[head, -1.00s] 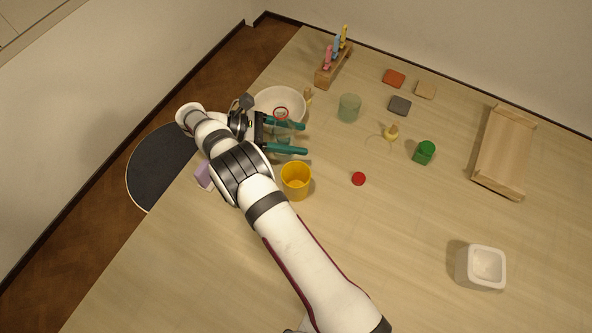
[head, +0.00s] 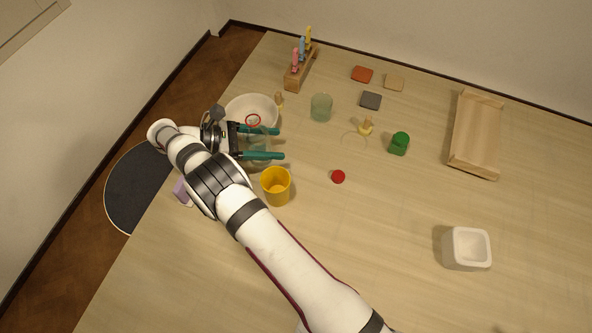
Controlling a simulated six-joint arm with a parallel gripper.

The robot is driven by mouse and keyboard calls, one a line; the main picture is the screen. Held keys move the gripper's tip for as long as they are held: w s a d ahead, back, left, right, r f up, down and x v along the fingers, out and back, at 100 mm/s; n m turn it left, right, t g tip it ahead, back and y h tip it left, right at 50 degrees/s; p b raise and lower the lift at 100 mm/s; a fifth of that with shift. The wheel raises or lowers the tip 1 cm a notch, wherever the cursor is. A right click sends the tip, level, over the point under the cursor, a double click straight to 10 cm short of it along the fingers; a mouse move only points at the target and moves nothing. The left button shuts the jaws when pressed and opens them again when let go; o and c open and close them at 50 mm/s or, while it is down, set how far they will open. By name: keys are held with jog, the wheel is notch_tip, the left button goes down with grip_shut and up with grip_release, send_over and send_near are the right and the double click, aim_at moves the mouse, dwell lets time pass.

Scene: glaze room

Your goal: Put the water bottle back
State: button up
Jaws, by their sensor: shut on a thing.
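A clear, faintly green bottle (head: 258,144) with a red ring at its mouth stands between the teal fingers of my gripper (head: 262,143), at the left of the table in the head view. A thin ring outline (head: 354,141) shows on the table beside a small yellow piece (head: 366,127).
A white bowl (head: 236,106) is just behind the gripper, a yellow cup (head: 276,190) just in front.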

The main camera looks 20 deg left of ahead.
jog(key=w+d+r+m+g+h, duration=0.1)
jog(key=w+d+r+m+g, duration=0.3)
jog(key=d, duration=1)
jog(key=w+d+r+n, duration=0.1)
jog(key=w+d+r, duration=0.35)
jog(key=d, duration=0.95)
jog(key=s+d+m+g, duration=0.1)
jog(key=s+d, duration=0.3)
jog(key=d, duration=0.3)
jog(key=s+d+m+g+h, duration=0.1)
jog(key=s+d, duration=0.2)
jog(key=d, duration=0.4)
jog(key=s+d+m+g, duration=0.1)
jog(key=s+d, duration=0.3)
jog(key=d, duration=0.4)
jog(key=shift+w+a+f, duration=1.35)
jog(key=shift+a+f, duration=0.05)
jog(key=shift+f, duration=0.5)
jog(key=shift+w+a+f, duration=1.4)
jog(key=shift+f, duration=0.45)
jog(key=shift+w+a+f, duration=1.35)
jog(key=shift+a+f, duration=0.05)
jog(key=shift+f, duration=0.5)
jog(key=shift+f, duration=0.1)
